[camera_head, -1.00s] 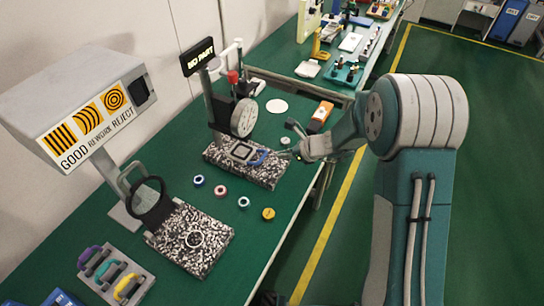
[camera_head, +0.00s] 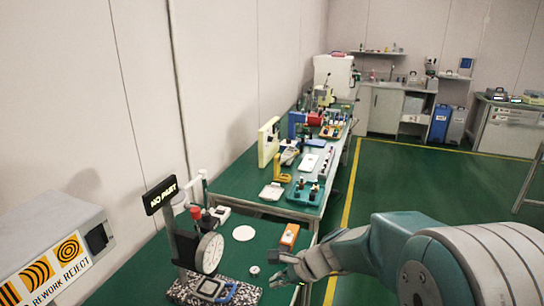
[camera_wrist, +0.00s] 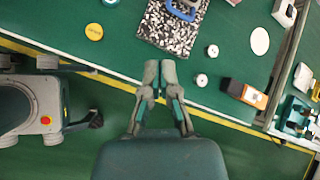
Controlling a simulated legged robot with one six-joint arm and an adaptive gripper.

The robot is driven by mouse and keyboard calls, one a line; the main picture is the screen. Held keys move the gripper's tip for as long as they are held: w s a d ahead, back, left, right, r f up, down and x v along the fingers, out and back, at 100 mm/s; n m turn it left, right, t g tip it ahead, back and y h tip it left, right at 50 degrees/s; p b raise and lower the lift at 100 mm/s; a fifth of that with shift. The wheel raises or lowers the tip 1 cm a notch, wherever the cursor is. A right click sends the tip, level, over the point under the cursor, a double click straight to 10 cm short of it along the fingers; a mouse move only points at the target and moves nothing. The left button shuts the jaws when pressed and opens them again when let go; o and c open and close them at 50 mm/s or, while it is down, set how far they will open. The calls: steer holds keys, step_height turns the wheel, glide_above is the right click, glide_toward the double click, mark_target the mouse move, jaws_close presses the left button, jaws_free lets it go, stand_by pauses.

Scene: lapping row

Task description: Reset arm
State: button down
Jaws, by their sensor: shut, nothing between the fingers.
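My gripper (camera_head: 283,268) shows in the head view at the end of my arm, at the table's right edge, right of the dial gauge stand. In the wrist view my gripper (camera_wrist: 160,82) points toward the table edge with its fingertips together. It is shut and holds nothing. The green table (camera_wrist: 120,62) lies beyond the fingertips. The speckled block (camera_wrist: 165,30) of the gauge stand, with a blue handle on it, is ahead of the gripper and apart from it.
The dial gauge (camera_head: 209,252) and the "NO PART" sign (camera_head: 161,195) stand left of my gripper. An orange device (camera_head: 289,235) and a white disc (camera_head: 243,233) lie behind it. A sign box (camera_head: 60,255) is at the left. The green floor (camera_head: 400,190) at right is open.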

steer(key=s+d+r+n+t+h, duration=0.1)
steer(key=s+d+r+n+h, duration=0.1)
steer(key=s+d+r+n, duration=0.2)
steer(key=s+d+r+n+t+h, duration=0.1)
steer(key=s+d+r+n+h, duration=0.2)
steer(key=s, duration=0.7)
steer(key=s+d+r+n+t+h, duration=0.1)
steer(key=s+d+r+n+h, duration=0.2)
steer(key=s+d+r+n, duration=0.2)
steer(key=s+d+n, duration=0.2)
steer(key=n, duration=0.1)
steer(key=shift+s+d+r+n, duration=0.15)
steer(key=shift+n, duration=0.15)
